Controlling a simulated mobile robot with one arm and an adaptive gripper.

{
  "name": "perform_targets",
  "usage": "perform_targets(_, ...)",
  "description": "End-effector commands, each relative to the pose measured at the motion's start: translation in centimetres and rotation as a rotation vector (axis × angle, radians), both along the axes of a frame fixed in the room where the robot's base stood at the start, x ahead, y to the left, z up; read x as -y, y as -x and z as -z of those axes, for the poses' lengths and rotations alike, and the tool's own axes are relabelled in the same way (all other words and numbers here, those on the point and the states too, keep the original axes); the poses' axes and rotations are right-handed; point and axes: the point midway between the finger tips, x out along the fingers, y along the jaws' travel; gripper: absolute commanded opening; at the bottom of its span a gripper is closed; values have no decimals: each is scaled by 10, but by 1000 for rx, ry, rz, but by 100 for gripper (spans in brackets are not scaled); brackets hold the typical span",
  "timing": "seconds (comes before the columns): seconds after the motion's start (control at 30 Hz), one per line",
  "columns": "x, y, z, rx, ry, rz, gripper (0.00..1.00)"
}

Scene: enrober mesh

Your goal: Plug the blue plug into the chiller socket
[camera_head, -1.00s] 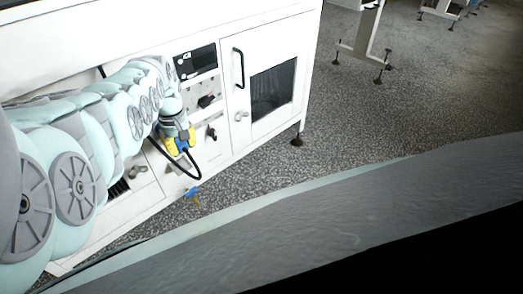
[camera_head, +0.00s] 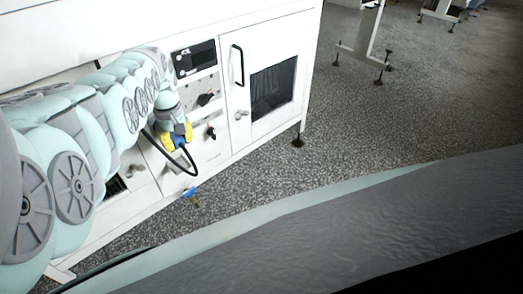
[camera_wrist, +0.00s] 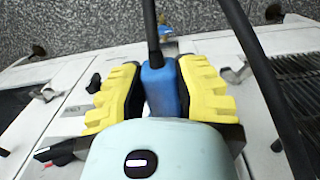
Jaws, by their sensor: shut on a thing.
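My gripper (camera_head: 176,134) is in front of the white machine cabinet, left of its control panel, with its yellow fingers shut on the blue plug (camera_head: 180,145). In the wrist view the plug (camera_wrist: 159,89) sits between the two yellow fingers, and a black cable (camera_wrist: 150,30) leaves its end. The cable hangs in a loop below the gripper in the head view. The plug's front end is hidden by my gripper. I cannot make out the chiller socket in either view.
The white cabinet (camera_head: 212,152) carries a dark display (camera_head: 195,58), black knobs (camera_head: 206,99) and a windowed door (camera_head: 271,88) with a handle. A small blue and brass-coloured piece (camera_head: 190,192) sits low by its bottom edge.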

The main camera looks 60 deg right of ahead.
Motion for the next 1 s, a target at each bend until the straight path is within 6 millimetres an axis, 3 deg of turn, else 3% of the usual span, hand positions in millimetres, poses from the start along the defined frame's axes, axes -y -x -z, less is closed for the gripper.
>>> perform_targets(1.0, 3, -12, 0, 5, 4, -1, 0)
